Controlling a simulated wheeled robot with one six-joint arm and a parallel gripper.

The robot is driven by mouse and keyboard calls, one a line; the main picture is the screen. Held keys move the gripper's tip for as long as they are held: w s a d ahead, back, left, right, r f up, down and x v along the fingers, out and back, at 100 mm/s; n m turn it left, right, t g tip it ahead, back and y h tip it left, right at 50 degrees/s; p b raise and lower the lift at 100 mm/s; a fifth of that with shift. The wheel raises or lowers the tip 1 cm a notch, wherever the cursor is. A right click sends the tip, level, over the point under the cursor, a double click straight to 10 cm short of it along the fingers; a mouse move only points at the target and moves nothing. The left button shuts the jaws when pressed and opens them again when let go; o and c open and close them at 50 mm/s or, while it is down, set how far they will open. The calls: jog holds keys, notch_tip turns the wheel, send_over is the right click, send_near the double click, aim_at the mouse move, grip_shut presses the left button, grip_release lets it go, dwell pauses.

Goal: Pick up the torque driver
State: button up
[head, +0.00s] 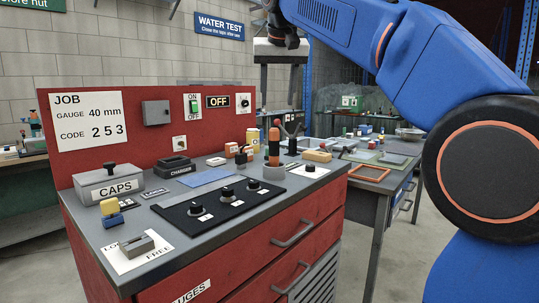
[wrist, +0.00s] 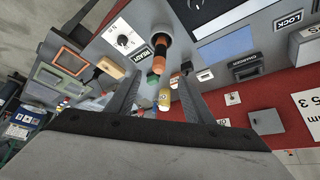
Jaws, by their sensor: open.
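An upright tool with orange and dark bands, which looks like the torque driver (head: 274,146), stands near the back right of the grey bench top. In the wrist view the torque driver (wrist: 159,62) shows just past the fingertips, near the middle between them. My gripper (head: 283,106) hangs above and behind it in the head view, fingers pointing down and apart. In the wrist view my gripper (wrist: 159,80) is open, with nothing held between its fingers. The driver's lower end is not clear.
Close to the driver are a yellow cylinder (head: 252,136), small orange-and-white blocks (head: 238,152), a wooden block (head: 317,156) and a black knob panel (head: 221,203). The red back panel (head: 80,100) rises behind. A grey CAPS box (head: 110,184) stands at left. Blue sheet lies mid-bench.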

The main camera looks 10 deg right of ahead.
send_near(274, 140)
jog(key=x, duration=0.3)
jog(key=w+x, duration=0.1)
jog(key=x, duration=0.1)
jog(key=shift+r, duration=0.25)
jog(key=shift+x, duration=3.1)
jog(key=shift+d, duration=0.2)
grip_shut()
